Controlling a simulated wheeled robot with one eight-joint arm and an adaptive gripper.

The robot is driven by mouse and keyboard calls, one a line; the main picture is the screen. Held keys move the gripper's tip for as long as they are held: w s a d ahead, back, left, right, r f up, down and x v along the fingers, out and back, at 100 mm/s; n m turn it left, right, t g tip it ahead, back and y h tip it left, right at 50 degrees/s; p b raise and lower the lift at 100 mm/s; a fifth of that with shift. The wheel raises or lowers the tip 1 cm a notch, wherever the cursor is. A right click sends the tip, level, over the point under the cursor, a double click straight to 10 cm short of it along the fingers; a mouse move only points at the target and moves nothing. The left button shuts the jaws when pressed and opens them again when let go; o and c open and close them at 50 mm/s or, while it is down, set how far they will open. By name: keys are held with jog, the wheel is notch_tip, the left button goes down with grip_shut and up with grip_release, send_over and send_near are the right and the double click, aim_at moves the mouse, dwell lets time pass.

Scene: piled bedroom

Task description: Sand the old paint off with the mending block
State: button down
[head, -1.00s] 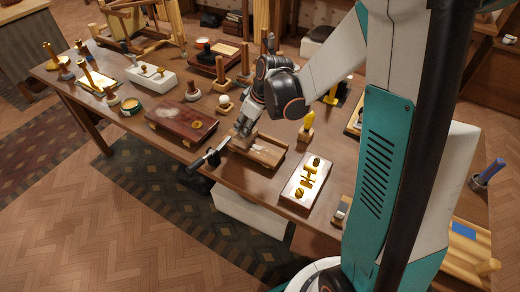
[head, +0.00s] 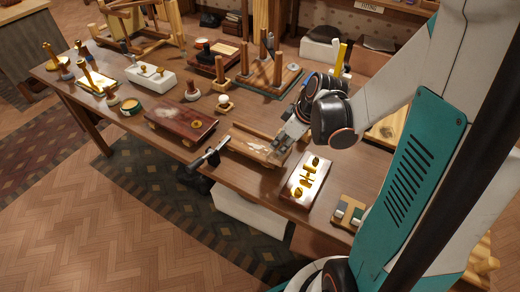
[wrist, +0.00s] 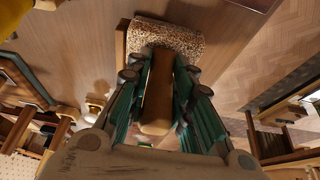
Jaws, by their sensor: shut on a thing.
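My gripper (head: 283,143) is over the right end of a wooden board (head: 240,149) with pale patches on its top. In the wrist view my gripper (wrist: 160,100) is shut around a brown wooden handle (wrist: 158,105). A block with a speckled, gritty face (wrist: 165,37) shows just beyond the fingertips at the handle's far end; I take it for the mending block. In the head view the block is mostly hidden by the gripper, and I cannot tell whether it touches the board.
A dark clamp (head: 212,155) sits at the board's left end on the table edge. A dark red box (head: 180,124) lies to the left. A tray with gold pieces (head: 308,178) is close on the right. A base with upright pegs (head: 264,75) stands behind.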

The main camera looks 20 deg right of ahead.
jog(key=shift+f, duration=0.45)
jog(key=shift+f, duration=0.25)
dwell(0.3)
jog(key=shift+w+a+r, duration=0.1)
jog(key=shift+w+a, duration=0.85)
jog(key=shift+w, duration=0.35)
jog(key=shift+w+a+f, duration=0.1)
jog(key=shift+w+a, duration=0.8)
jog(key=shift+w, duration=0.45)
jog(key=shift+w+a+r, duration=0.1)
jog(key=shift+w+a, duration=0.85)
jog(key=shift+w, duration=0.35)
jog(key=shift+w+a, duration=0.75)
jog(key=shift+w, duration=0.2)
jog(key=shift+w+a, duration=0.7)
jog(key=shift+w, duration=0.25)
jog(key=shift+r, duration=1.1)
jog(key=shift+f, duration=0.1)
